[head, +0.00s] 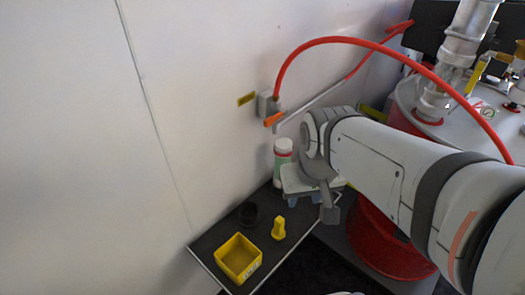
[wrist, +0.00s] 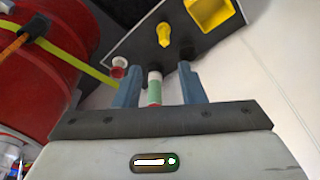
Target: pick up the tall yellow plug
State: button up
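The tall yellow plug (head: 278,228) stands upright on the dark shelf (head: 215,260), to the right of a yellow tray. In the wrist view the plug (wrist: 164,34) shows at the top, beyond the fingertips and apart from them. My gripper (wrist: 158,80) has its two blue fingers spread with a gap between them, and nothing is held. In the head view my gripper (head: 305,200) is mostly hidden behind my wrist, above the back right end of the shelf.
A yellow tray (head: 238,280) and a black cup (head: 248,213) sit near the plug. A white and green bottle (head: 283,163) stands by the wall behind my wrist. A red drum (head: 385,245) is right of the shelf. A red hose (head: 345,40) arches above my arm.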

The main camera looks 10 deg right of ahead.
aim_at(279, 225)
jog(key=shift+o, duration=0.4)
jog(key=shift+a, duration=0.15)
jog(key=shift+o, duration=1)
jog(key=w+f+n+g+b, duration=0.1)
jog(key=w+f+b, duration=0.3)
jog(key=f, duration=0.4)
jog(key=w+f+n+b, duration=0.3)
jog(key=w+f+b, duration=0.2)
jog(key=f, duration=0.4)
jog(key=w+f+n+g+b, duration=0.1)
jog(key=w+f+n+b, duration=0.2)
jog(key=f, duration=0.5)
jog(key=shift+w+a+f+g+b, duration=0.15)
jog(key=shift+w+b, duration=0.2)
jog(key=shift+w, duration=0.05)
jog(key=shift+w+a+f+g+b, duration=0.1)
jog(key=shift+w+g+b, duration=0.05)
jog(key=shift+w+b, duration=0.2)
notch_tip(279, 225, down, 8)
jog(key=shift+w+f+b, duration=0.1)
jog(key=shift+w+b, duration=0.05)
jog(key=shift+b, duration=0.75)
jog(key=shift+c, duration=0.6)
jog(key=c, duration=0.9)
jog(key=shift+c, duration=0.2)
